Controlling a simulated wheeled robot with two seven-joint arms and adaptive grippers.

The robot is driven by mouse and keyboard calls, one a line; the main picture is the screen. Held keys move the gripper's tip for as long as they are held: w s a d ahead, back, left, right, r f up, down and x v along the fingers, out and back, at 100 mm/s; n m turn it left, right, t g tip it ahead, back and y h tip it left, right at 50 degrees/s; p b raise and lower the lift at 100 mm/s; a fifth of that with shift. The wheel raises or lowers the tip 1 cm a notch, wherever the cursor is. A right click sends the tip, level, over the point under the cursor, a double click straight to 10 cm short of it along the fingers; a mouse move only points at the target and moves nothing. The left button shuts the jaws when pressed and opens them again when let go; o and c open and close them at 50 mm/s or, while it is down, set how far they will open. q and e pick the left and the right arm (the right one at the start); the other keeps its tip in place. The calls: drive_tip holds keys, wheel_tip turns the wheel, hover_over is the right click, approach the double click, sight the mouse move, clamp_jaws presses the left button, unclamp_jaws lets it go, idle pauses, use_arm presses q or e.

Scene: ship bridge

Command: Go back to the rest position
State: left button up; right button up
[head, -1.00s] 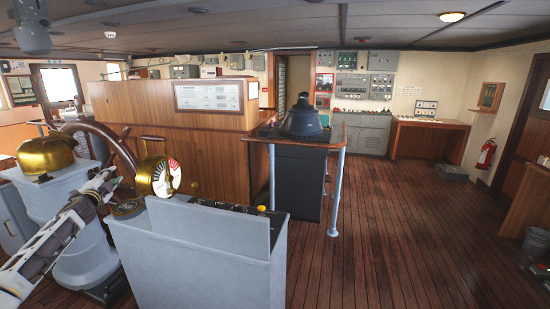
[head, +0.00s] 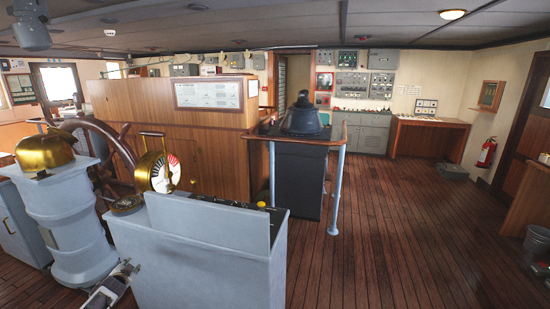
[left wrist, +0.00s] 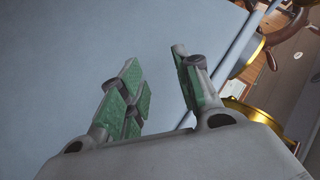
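My left gripper (head: 124,270) shows at the bottom left of the head view, low between the grey pedestal and the grey console (head: 200,260). In the left wrist view its two green-padded fingers (left wrist: 155,62) stand apart with nothing between them, so it is open and empty. A plain grey-blue surface fills most of the view behind the fingers. My right gripper is in neither view.
A brass engine telegraph (head: 157,172) sits at the console's left end, beside the wooden ship's wheel (head: 92,128). A brass-topped grey pedestal (head: 70,215) stands left of my left gripper. The plank floor (head: 400,240) at right is open.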

use_arm(q)
drive_tip(key=s+d+f+n+g+h+b, duration=0.1)
drive_tip(key=s+d+f+g, duration=0.1)
drive_tip(key=s+d+f, duration=0.65)
drive_tip(key=s+d+f+g+h+b, duration=0.1)
drive_tip(key=s+d+f+g, duration=0.15)
drive_tip(key=s+f, duration=1.1)
drive_tip(key=s+d+f+n+g+h+b, duration=0.1)
drive_tip(key=s+d+f, duration=0.55)
drive_tip(key=f, duration=0.85)
drive_tip(key=s+d+f+g+b, duration=0.1)
drive_tip(key=s+d+f, duration=0.3)
drive_tip(key=s, duration=0.9)
drive_tip(key=s+d+f+g+h+b, duration=0.1)
drive_tip(key=s+d+f, duration=0.4)
drive_tip(key=s, duration=0.8)
drive_tip(key=s+d+f+g+b, duration=0.1)
drive_tip(key=s+d+f+g, duration=0.2)
drive_tip(key=s, duration=0.9)
wheel_tip(320, 180, down, 4)
drive_tip(key=shift+s+d+r+n+h, duration=0.3)
drive_tip(key=shift+s+d, duration=0.1)
drive_tip(key=shift+d, duration=0.75)
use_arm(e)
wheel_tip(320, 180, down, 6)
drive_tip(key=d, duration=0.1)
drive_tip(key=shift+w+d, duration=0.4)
